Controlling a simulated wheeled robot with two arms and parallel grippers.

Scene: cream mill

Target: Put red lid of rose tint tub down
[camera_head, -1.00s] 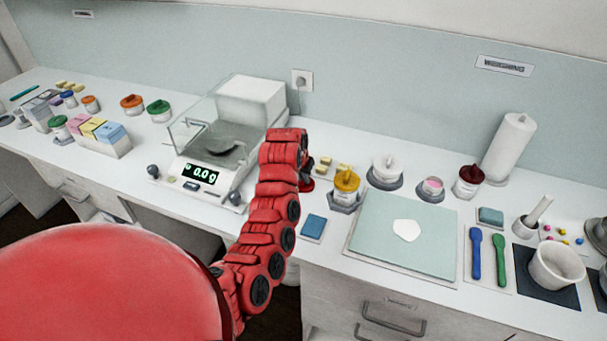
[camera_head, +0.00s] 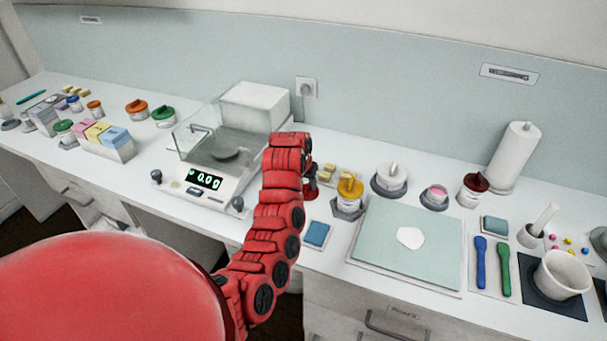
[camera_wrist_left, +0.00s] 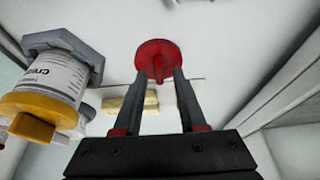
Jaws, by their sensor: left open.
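The red lid (camera_wrist_left: 157,56), a round disc with a grip bar, lies on the white worktop in the left wrist view. My left gripper (camera_wrist_left: 162,78) is open, its two dark fingertips at the lid's near side, with the grip bar between them. In the head view the red lid (camera_head: 310,193) shows just right of my left arm, which hides most of the gripper. The rose tint tub (camera_head: 433,198) stands open with pink contents further right. My right gripper is not in view.
A yellow-lidded tub (camera_head: 349,192) stands close right of the lid, with yellow blocks (camera_head: 325,172) behind. A blue pad (camera_head: 316,234) lies in front. The scale (camera_head: 222,160) stands left of my arm. A green mat (camera_head: 405,245) lies to the right.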

